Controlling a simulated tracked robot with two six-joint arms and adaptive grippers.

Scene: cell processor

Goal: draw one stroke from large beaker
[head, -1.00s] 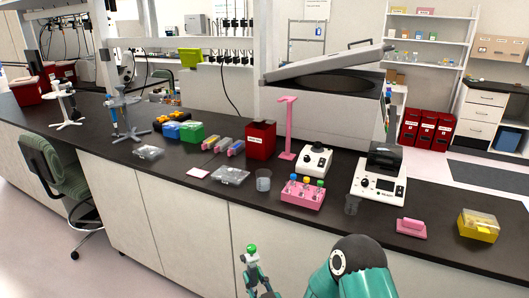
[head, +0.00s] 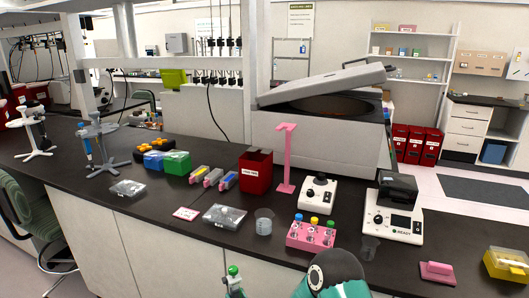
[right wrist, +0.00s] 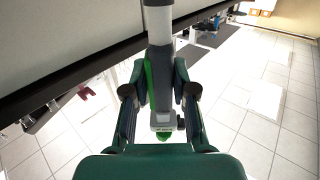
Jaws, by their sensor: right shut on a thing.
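A clear beaker (head: 264,222) stands on the black bench, left of the pink tube block. A smaller-looking clear beaker (head: 369,247) stands in front of the white device, at right. My right gripper is shut on a pipette with a green top (head: 234,270), at the bottom edge of the head view, in front of the bench. The pipette's tip is not visible. My left gripper is not in view.
The pink tube block (head: 311,235) sits between the beakers. A red bin (head: 256,172), a pink stand (head: 286,160) and a clear box (head: 225,216) are nearby. A pipette stand (head: 101,140) holds a blue pipette at left. The black bench's front edge lies between my gripper and the beakers.

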